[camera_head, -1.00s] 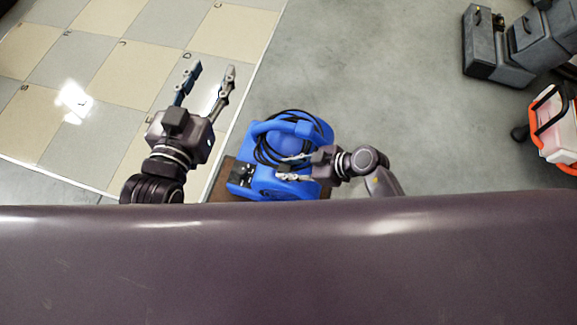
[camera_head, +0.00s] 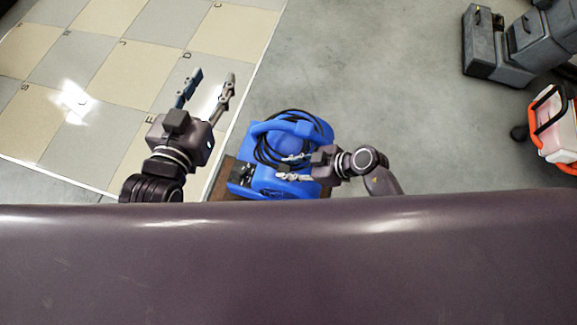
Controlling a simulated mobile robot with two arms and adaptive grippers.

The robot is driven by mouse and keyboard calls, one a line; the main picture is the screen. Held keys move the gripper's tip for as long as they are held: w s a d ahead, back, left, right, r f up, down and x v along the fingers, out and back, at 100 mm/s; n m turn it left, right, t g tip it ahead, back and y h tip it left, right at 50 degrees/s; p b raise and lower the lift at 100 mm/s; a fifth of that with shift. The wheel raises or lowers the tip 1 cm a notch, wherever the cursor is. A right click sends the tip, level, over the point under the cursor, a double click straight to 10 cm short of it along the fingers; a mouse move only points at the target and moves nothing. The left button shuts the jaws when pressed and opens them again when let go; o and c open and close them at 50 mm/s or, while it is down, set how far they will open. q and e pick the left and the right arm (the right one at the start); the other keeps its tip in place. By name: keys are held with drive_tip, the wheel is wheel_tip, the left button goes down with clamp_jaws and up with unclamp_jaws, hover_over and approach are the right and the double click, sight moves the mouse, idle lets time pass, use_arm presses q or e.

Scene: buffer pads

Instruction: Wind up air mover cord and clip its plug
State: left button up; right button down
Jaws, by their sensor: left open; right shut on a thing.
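The blue air mover (camera_head: 318,134) sits on a brown base (camera_head: 226,178), partly hidden by my body at the bottom. Its black cord (camera_head: 262,150) lies in loops around the top of the housing. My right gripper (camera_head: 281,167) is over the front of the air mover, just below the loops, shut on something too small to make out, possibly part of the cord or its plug. My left gripper (camera_head: 207,88) is open and empty, left of the air mover and above the tiled floor. I cannot make out the plug or its clip.
Grey cases (camera_head: 510,45) stand at the top right. An orange and white wheeled container (camera_head: 555,125) is at the right edge. A checkered tile area (camera_head: 130,70) fills the upper left. The grey floor (camera_head: 400,90) between is clear.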

drive_tip(key=shift+f, duration=0.15)
drive_tip(key=c, duration=1.5)
unclamp_jaws()
